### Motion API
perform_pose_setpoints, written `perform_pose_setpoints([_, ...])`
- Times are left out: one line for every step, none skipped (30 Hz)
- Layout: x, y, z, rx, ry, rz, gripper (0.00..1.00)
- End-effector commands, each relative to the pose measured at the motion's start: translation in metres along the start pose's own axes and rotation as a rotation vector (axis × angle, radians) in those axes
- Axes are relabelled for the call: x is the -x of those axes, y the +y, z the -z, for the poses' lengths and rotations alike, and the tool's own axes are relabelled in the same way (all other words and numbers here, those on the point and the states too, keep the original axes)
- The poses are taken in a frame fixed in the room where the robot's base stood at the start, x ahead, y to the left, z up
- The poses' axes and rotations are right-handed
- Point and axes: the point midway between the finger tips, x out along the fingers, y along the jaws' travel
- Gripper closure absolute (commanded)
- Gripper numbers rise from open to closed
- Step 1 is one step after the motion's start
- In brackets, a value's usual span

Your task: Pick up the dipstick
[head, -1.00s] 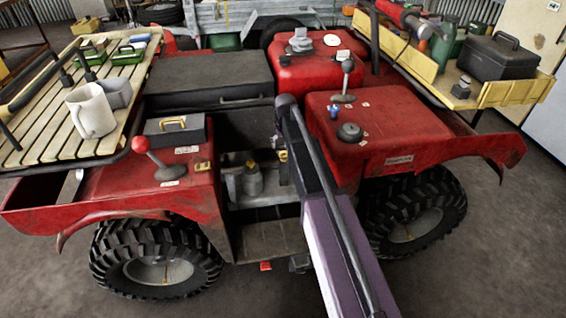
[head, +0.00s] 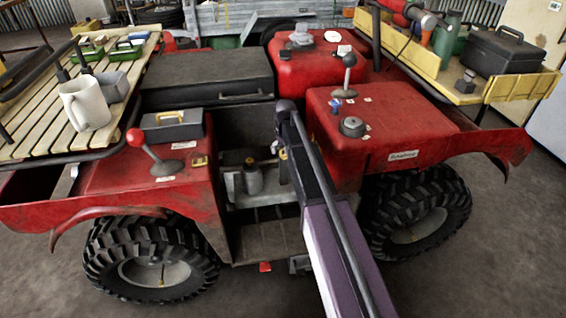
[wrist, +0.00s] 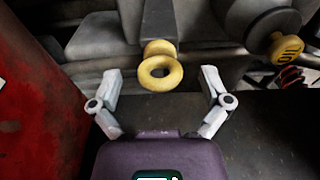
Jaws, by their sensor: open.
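The dipstick shows in the wrist view as a yellow ring handle (wrist: 160,73) on a short yellow collar, just ahead of my gripper. My gripper (wrist: 160,78) is open, with one pale finger to the left of the ring and one to the right. Clear gaps show on both sides, and I see no contact. The dipstick's lower part is hidden. In the head view my arm covers my gripper, and I cannot make out the dipstick for certain.
A yellow-marked oil cap (wrist: 288,48) is at the upper right in the wrist view, beside the grey engine parts. A red panel (wrist: 35,110) stands close on the left. The red quad (head: 395,125) surrounds the open engine bay; a red-knobbed lever (head: 150,150) rises at its left.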

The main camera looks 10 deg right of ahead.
Motion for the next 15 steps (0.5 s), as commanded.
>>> perform_pose_setpoints([-0.0061,0.0000,-0.0002,0.000,0.000,0.000,0.03])
perform_pose_setpoints([-0.0073,0.0001,-0.0001,0.000,0.000,0.000,0.03])
perform_pose_setpoints([-0.0085,0.0001,-0.0001,0.000,0.000,0.000,0.03])
perform_pose_setpoints([-0.0092,0.0001,0.0000,0.000,0.000,0.000,0.03])
perform_pose_setpoints([-0.0097,0.0001,0.0000,0.000,0.000,0.000,0.03])
perform_pose_setpoints([-0.0101,0.0001,0.0000,0.000,0.000,0.000,0.03])
perform_pose_setpoints([-0.0102,0.0001,0.0000,0.000,0.000,0.000,0.03])
perform_pose_setpoints([-0.0102,0.0001,0.0001,0.000,0.000,0.000,0.03])
perform_pose_setpoints([-0.0100,0.0001,0.0001,0.000,0.000,0.000,0.03])
perform_pose_setpoints([-0.0099,0.0001,0.0001,0.000,0.000,0.000,0.03])
perform_pose_setpoints([-0.0097,0.0002,0.0001,0.000,0.000,0.000,0.03])
perform_pose_setpoints([-0.0096,0.0002,0.0001,0.000,0.000,0.000,0.03])
perform_pose_setpoints([-0.0095,0.0002,0.0001,0.000,0.000,0.000,0.03])
perform_pose_setpoints([-0.0095,0.0002,0.0001,0.000,0.000,0.000,0.03])
perform_pose_setpoints([-0.0095,0.0001,0.0001,0.000,0.000,0.000,0.03])
